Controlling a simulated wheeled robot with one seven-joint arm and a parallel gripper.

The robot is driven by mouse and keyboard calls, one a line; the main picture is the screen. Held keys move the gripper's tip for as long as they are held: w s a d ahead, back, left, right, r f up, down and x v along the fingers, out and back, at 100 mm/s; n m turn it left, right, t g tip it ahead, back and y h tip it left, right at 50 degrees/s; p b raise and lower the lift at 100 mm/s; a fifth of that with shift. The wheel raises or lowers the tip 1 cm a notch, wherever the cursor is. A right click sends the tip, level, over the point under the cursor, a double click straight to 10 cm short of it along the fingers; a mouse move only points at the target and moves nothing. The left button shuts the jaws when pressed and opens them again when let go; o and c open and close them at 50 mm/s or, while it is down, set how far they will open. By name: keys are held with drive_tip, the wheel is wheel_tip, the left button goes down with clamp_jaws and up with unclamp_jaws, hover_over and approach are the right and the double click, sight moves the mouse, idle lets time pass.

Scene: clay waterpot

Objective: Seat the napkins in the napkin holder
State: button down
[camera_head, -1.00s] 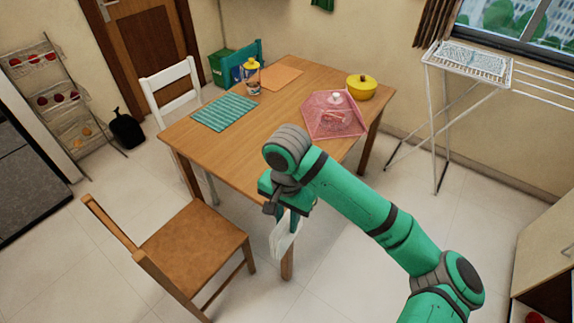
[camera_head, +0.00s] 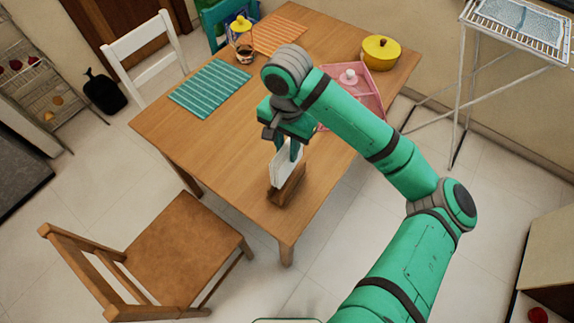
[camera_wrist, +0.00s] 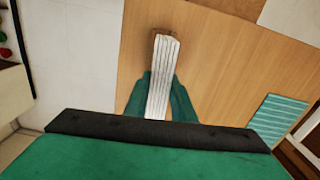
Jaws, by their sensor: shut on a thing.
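The white napkins (camera_head: 284,168) hang as an upright stack below my gripper (camera_head: 289,150), which is shut on them. The brown wooden napkin holder (camera_head: 287,190) stands near the table's front corner. In the head view the lower edge of the napkins meets the holder; I cannot tell how deep they sit in it. In the wrist view the striped edge of the napkins (camera_wrist: 163,78) shows between the teal fingers (camera_wrist: 160,100). A bit of brown at their far end may be the holder, mostly hidden.
The wooden table (camera_head: 215,145) is clear left of the holder. A pink mesh cover (camera_head: 368,85), a yellow pot (camera_head: 381,52), a glass jar (camera_head: 243,48) and a teal placemat (camera_head: 209,88) lie farther back. A brown chair (camera_head: 180,245) stands at the front left.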

sight(287, 167)
drive_tip(key=f, duration=0.5)
drive_tip(key=shift+w+f, duration=0.2)
drive_tip(key=shift+w, duration=0.15)
drive_tip(key=shift+f, duration=2.3)
drive_tip(key=shift+s, duration=0.1)
drive_tip(key=shift+f, duration=0.15)
drive_tip(key=c, duration=1.5)
unclamp_jaws()
